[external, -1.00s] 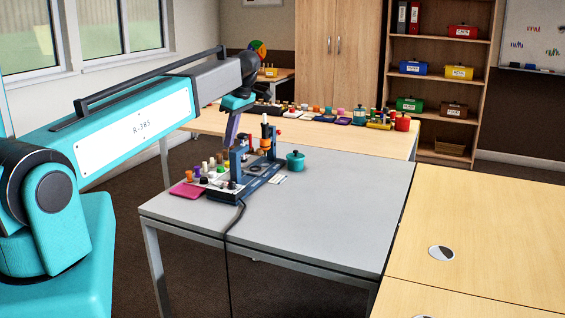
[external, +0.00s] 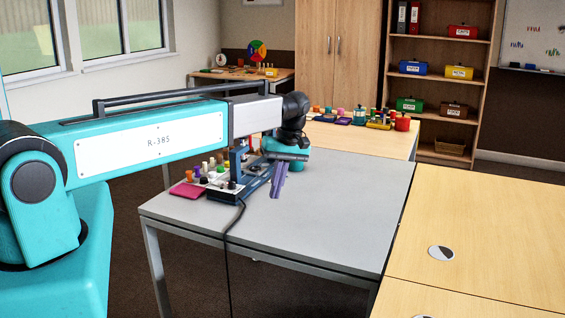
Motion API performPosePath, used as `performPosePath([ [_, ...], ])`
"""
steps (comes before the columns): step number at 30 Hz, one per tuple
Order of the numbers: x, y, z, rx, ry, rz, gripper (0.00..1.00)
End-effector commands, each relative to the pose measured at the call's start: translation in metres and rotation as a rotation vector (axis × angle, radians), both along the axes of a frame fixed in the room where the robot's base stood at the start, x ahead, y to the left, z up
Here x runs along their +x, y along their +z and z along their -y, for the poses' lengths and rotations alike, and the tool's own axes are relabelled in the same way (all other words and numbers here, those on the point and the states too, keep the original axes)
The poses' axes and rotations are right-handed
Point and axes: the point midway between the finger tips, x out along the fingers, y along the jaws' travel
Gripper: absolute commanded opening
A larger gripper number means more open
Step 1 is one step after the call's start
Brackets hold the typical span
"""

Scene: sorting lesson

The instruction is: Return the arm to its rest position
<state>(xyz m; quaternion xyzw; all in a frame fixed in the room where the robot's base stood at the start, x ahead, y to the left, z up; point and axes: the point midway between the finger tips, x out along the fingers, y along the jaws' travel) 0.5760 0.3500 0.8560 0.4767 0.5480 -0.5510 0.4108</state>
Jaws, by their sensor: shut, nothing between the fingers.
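My gripper (external: 278,190) shows at the end of my teal arm, its purple fingers pointing down over the grey table (external: 310,220). It is shut and empty. My arm stretches from the left edge of the view across to the table, about level.
Several small coloured pegs and a magenta pad (external: 188,190) are at the device's left end. A teal pot (external: 298,166) is partly hidden behind my wrist. A cable (external: 236,215) hangs over the front edge. The table's right side is clear.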

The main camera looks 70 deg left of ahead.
Motion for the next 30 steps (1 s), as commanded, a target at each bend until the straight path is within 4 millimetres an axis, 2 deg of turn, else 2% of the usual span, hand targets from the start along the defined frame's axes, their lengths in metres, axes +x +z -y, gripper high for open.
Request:
performPosePath([
  [1,0.002,-0.007,0.024,-0.03,-0.077,-0.012,0.0],
  [8,0.003,-0.045,0.116,-0.165,-0.427,-0.058,0.0],
  [9,0.0,-0.056,0.13,-0.187,-0.48,-0.066,0.0],
  [20,-0.039,-0.145,0.206,-0.288,-0.758,-0.119,0.0],
  [30,-0.101,-0.223,0.264,-0.376,-0.971,-0.172,0.0],
])
